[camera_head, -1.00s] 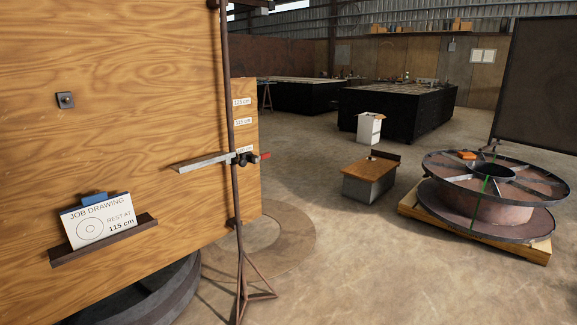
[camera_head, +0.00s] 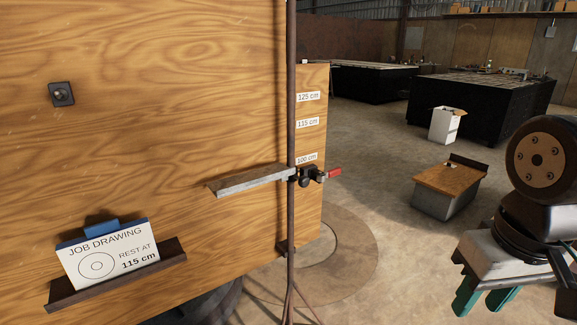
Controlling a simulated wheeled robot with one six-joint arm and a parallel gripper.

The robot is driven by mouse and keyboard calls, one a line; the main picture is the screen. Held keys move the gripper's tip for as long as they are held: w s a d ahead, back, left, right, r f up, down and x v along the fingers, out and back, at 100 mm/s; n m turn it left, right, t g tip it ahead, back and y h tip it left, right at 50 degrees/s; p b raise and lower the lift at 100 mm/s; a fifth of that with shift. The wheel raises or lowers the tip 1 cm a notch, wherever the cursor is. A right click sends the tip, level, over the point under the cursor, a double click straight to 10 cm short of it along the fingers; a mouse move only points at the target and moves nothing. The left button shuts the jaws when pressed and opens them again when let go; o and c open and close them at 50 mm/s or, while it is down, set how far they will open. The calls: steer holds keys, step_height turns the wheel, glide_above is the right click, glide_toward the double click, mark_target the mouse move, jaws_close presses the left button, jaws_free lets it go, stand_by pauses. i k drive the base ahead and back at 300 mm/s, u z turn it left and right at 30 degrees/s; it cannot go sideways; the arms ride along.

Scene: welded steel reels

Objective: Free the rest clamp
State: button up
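The rest clamp (camera_head: 309,177) is a dark block with a red handle (camera_head: 334,172) pointing right, set on a thin upright brown post (camera_head: 291,100). A flat grey metal rest bar (camera_head: 250,181) reaches left from it, just below the 100 cm label (camera_head: 306,158). The job drawing (camera_head: 108,252) on the ledge reads "REST AT 115 cm". My gripper (camera_head: 484,297) shows at the lower right with two green fingers pointing down, apart and with nothing seen between them. It is well right of and below the clamp, not touching it.
A plywood board (camera_head: 160,120) stands behind the post. Labels for 115 cm (camera_head: 307,123) and 125 cm (camera_head: 308,97) are above. A wooden-topped box (camera_head: 450,178) and a white carton (camera_head: 446,124) stand on the floor to the right. Open floor lies between the post and the box.

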mark_target(331, 173)
steer(key=u, duration=0.05)
steer(key=i, duration=0.15)
steer(key=u, duration=0.3)
steer(key=k, duration=0.35)
steer(key=z, duration=1.55)
steer(key=i, duration=1.4)
steer(key=u, duration=0.8)
steer(key=i, duration=0.8)
steer(key=u, duration=0.9)
